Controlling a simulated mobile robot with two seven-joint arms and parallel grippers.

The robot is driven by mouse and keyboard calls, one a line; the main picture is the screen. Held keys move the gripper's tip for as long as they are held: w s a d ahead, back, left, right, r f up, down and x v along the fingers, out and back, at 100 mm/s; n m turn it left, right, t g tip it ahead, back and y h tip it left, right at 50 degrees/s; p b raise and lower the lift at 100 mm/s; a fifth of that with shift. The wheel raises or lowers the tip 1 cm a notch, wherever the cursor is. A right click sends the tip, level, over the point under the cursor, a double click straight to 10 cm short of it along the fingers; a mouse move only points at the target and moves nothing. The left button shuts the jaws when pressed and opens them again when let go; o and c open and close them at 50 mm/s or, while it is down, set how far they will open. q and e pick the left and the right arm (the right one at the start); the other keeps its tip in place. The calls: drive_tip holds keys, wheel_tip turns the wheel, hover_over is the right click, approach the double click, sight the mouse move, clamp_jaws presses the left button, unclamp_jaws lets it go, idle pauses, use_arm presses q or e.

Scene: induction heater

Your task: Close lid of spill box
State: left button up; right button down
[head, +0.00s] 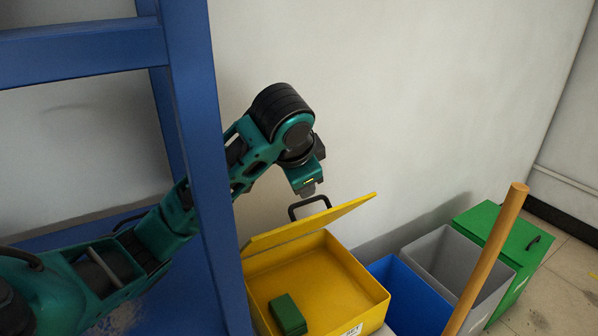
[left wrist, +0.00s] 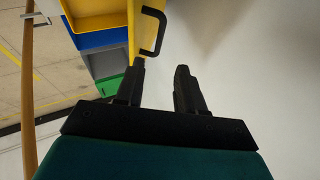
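The yellow spill box (head: 372,281) stands against the wall, with its yellow lid (head: 335,216) raised at the back and tilted, so the inside shows. A black handle (head: 309,203) sticks up from the lid's far side. It also shows in the left wrist view (left wrist: 154,32), beyond the fingertips. My left gripper (head: 308,190) is just above the handle, pointing down. In the left wrist view my left gripper (left wrist: 160,68) has its two fingers apart with nothing between them. My right gripper is not in the head view.
A green block (head: 287,314) lies inside the box. A blue bin (head: 408,296), a grey bin (head: 446,252) and a green lidded bin (head: 524,242) stand to the right. A wooden pole (head: 490,255) rises in front of them. A blue frame post (head: 197,130) stands before my left arm.

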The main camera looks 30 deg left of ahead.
use_arm(q)
drive_tip(key=shift+v, duration=1.4)
drive_tip(key=shift+c, duration=0.2)
